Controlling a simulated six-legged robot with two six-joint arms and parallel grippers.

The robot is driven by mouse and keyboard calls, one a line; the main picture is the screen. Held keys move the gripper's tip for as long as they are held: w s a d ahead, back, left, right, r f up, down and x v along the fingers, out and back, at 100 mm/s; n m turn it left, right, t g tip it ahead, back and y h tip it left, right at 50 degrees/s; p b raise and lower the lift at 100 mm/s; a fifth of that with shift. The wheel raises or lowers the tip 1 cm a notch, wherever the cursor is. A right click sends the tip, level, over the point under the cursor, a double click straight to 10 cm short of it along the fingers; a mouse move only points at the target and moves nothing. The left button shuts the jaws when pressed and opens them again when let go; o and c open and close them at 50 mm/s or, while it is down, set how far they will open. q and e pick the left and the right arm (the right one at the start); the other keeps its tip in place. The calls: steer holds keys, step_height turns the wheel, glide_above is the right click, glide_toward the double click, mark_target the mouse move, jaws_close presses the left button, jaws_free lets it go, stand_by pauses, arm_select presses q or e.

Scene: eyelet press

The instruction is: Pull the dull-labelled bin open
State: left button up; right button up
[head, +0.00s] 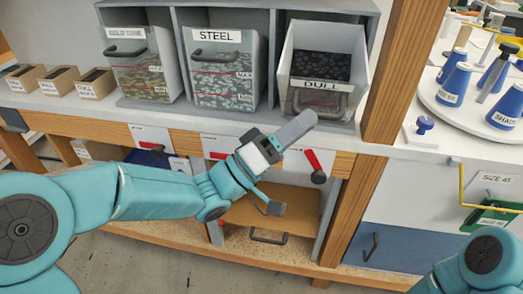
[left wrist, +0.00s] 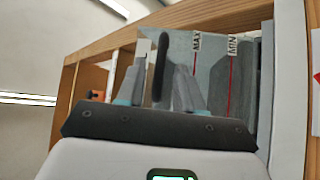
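The dull-labelled bin (head: 338,104) is the rightmost of the three bins in the head view. It is tilted out at the top, and dark contents show inside. Its dark bar handle (head: 320,86) sits on the front near the label. My left gripper (head: 308,119) is at the lower part of this front, partly covering it. In the left wrist view, the gripper's two fingers (left wrist: 160,88) stand apart on either side of a black handle (left wrist: 159,55), with gaps beside it. A bin front (left wrist: 213,65) with MAX and MIN marks shows behind them. My right gripper is out of view.
The steel bin (head: 224,83) and gold-tone bin (head: 143,79) stand upright to the left. A wooden post (head: 398,75) is close on the right. A red-handled lever (head: 315,163) and an open lower drawer (head: 285,222) lie below.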

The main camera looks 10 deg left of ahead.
arm_select(q)
steer(key=v, duration=1.3)
steer(key=shift+s, duration=0.15)
steer(key=shift+a+f, duration=0.15)
